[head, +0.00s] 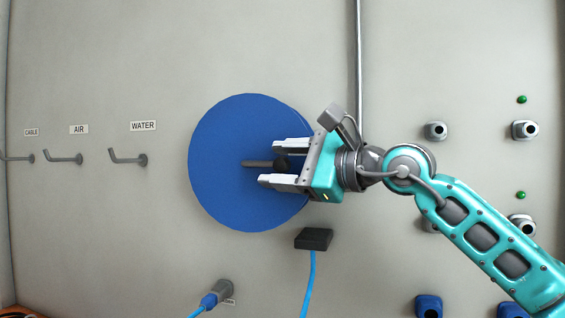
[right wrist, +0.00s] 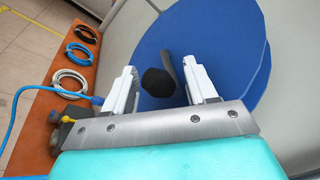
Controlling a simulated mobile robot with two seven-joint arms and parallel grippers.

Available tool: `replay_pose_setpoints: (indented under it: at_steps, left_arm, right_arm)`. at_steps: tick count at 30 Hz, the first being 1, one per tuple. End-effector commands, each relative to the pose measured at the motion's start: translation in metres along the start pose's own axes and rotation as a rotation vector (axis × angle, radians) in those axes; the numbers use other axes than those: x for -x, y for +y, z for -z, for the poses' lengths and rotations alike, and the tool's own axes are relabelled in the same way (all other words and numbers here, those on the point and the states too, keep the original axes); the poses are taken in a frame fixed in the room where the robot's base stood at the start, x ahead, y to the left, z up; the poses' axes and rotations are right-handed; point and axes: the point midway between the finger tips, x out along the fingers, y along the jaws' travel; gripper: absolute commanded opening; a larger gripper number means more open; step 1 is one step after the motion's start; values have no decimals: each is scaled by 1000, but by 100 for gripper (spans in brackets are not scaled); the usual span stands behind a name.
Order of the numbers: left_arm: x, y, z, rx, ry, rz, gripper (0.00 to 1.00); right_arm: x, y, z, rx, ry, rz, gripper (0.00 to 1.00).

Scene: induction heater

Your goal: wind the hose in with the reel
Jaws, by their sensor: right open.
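The reel (head: 225,200) is a big blue disc on the grey wall; it also fills the upper right of the right wrist view (right wrist: 222,30). Its crank is a dark bar (head: 256,163) with a round black knob (right wrist: 158,82). My right gripper (head: 270,163) is open, its two white fingers on either side of the knob, apparently without gripping it. The blue hose (head: 310,285) hangs from a dark box (head: 314,239) below the reel. My left gripper is not in view.
Hooks labelled CABLE, AIR and WATER (head: 128,157) stick out at left. A blue connector (head: 208,301) sits at a grey socket (head: 224,288) below. Sockets (head: 436,131) line the right. An orange shelf (right wrist: 45,115) holds coils in white, blue (right wrist: 80,52) and black.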

Motion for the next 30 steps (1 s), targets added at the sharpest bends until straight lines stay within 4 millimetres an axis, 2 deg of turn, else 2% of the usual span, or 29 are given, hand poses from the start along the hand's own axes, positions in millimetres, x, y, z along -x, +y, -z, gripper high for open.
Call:
replay_pose_setpoints:
  at_steps: [4, 22, 30]
  left_arm:
    - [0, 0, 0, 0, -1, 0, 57]
    - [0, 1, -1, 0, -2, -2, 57]
    - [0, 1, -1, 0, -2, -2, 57]
  right_arm:
    - [0, 0, 0, 0, 0, 0, 57]
    - [0, 0, 0, -2, 0, 0, 0]
    - [0, 0, 0, -4, -1, 0, 0]
